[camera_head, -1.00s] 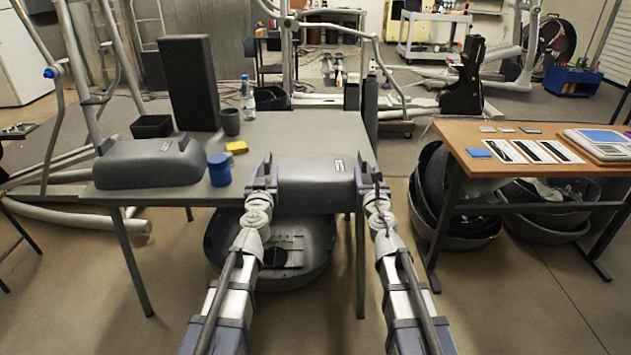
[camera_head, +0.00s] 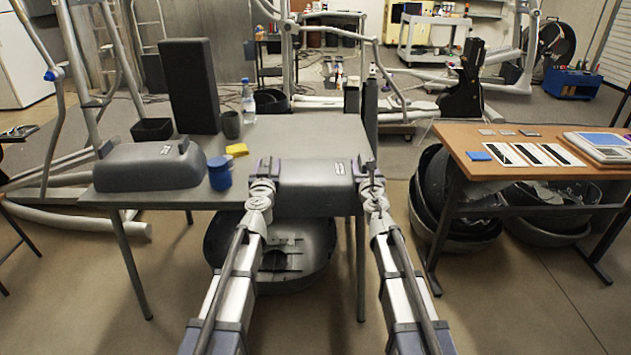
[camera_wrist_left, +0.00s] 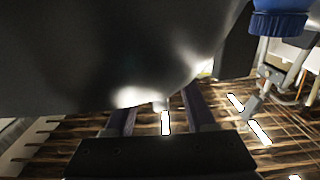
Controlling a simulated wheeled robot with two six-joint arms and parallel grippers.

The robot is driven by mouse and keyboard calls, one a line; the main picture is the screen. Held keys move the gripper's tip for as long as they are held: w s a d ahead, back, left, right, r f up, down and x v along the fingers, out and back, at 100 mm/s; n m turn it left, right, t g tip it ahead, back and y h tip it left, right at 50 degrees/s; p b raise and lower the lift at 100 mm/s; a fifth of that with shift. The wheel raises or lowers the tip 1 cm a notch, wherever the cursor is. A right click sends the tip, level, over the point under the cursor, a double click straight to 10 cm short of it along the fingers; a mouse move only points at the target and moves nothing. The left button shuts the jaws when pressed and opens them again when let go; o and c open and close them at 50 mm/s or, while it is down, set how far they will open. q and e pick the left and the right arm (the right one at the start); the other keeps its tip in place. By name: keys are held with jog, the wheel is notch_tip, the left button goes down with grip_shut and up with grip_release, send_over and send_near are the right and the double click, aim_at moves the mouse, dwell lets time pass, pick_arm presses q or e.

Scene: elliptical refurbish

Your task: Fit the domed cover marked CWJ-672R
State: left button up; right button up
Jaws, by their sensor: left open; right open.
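A grey domed cover (camera_head: 305,190) lies at the table's front edge between my grippers, with a small white label on top. A second grey domed cover (camera_head: 150,168) lies at the table's left end, also labelled. Both labels are too small to read. My left gripper (camera_head: 265,168) is open at the left end of the nearer cover; my right gripper (camera_head: 366,168) is open at its right end. I cannot tell whether either touches it. In the left wrist view, a dark curved surface (camera_wrist_left: 110,50) fills the top, above the two spread fingers (camera_wrist_left: 160,108).
On the grey table (camera_head: 310,128) are a blue jar (camera_head: 220,174), yellow sponge (camera_head: 237,149), dark cup (camera_head: 231,124), bottle (camera_head: 248,100), black box (camera_head: 152,129) and tall black block (camera_head: 193,85). A large grey shell (camera_head: 300,262) is below the table. A wooden table (camera_head: 540,165) stands right.

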pick_arm(q)
jog(key=shift+w, duration=0.55)
pick_arm(e)
jog(key=shift+w, duration=0.55)
pick_arm(q)
grip_shut()
pick_arm(e)
grip_shut()
